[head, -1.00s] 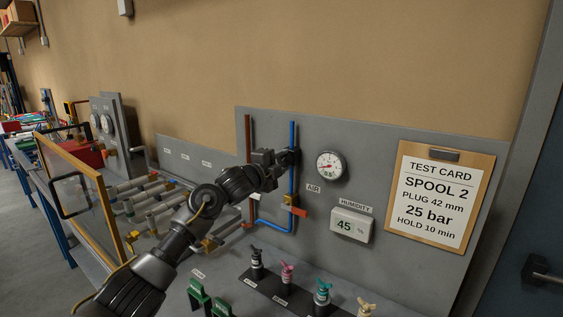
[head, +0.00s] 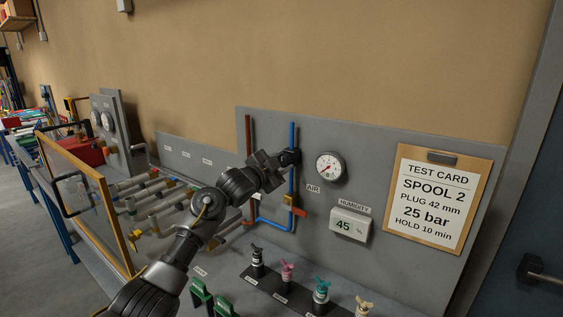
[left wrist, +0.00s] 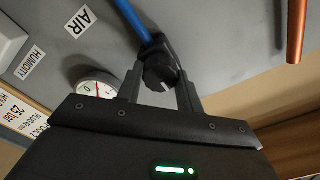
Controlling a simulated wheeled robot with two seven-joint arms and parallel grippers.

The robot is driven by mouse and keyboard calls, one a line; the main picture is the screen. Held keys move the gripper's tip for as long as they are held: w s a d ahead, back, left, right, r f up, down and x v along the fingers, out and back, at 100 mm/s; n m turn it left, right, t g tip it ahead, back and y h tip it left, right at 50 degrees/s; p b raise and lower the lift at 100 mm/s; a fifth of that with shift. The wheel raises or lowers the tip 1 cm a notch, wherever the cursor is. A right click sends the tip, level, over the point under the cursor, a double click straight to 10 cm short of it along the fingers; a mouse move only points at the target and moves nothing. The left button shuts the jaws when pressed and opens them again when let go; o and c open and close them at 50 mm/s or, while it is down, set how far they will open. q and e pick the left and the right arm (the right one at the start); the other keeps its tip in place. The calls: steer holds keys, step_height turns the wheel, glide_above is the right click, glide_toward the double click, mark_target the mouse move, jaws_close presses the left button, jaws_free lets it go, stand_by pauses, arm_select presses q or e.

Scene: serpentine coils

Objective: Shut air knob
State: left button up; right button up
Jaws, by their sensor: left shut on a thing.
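The air knob (left wrist: 160,72) is a black round knob on the blue pipe, seen in the left wrist view between the fingers of my left gripper (left wrist: 160,92). The gripper is shut on it, one finger on each side. In the head view my left gripper (head: 286,158) reaches the blue pipe (head: 292,180) left of the round gauge (head: 330,166), and it mostly hides the knob. The AIR label (head: 313,190) sits below right of the gripper. My right gripper is in neither view.
An orange-handled valve (head: 296,208) sits lower on the blue pipe. A humidity display (head: 350,225) and test card (head: 432,196) are to the right. Several coloured plugs (head: 287,271) stand on the bench below. A copper pipe (head: 248,150) runs left of the gripper.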

arm_select(q)
steer(key=shift+f, duration=0.1)
stand_by(0.4)
steer(key=o, duration=1)
steer(key=b+v, duration=0.3)
steer(key=v, duration=0.7)
steer(key=shift+s+a, duration=0.25)
steer(key=shift+s, duration=0.1)
steer(key=shift+d, duration=0.1)
